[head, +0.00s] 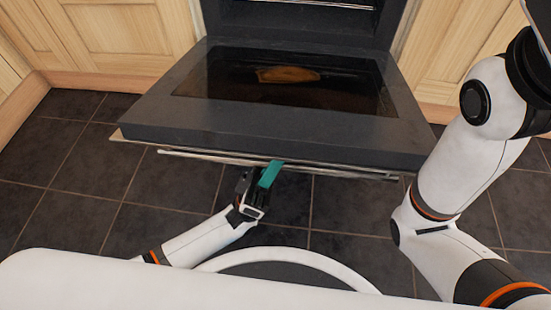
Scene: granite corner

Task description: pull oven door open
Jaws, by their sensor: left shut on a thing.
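The oven door (290,128) is folded down and lies about flat, low over the floor, with its dark glass panel facing up. Its metal bar handle (335,171) runs along the front edge on my side. My left gripper (269,174) is at the middle of the handle, shut on it, with a teal finger showing over the bar. The other finger is hidden. Behind the door the dark oven cavity (300,22) is open, with a rack edge at the top. My right arm comes down at the right, and its gripper is out of view.
Light wooden cabinets (115,35) flank the oven on the left, and another cabinet (465,50) stands at the right. The dark tiled floor (75,190) is clear at the left of the door. My base is close in front of the door.

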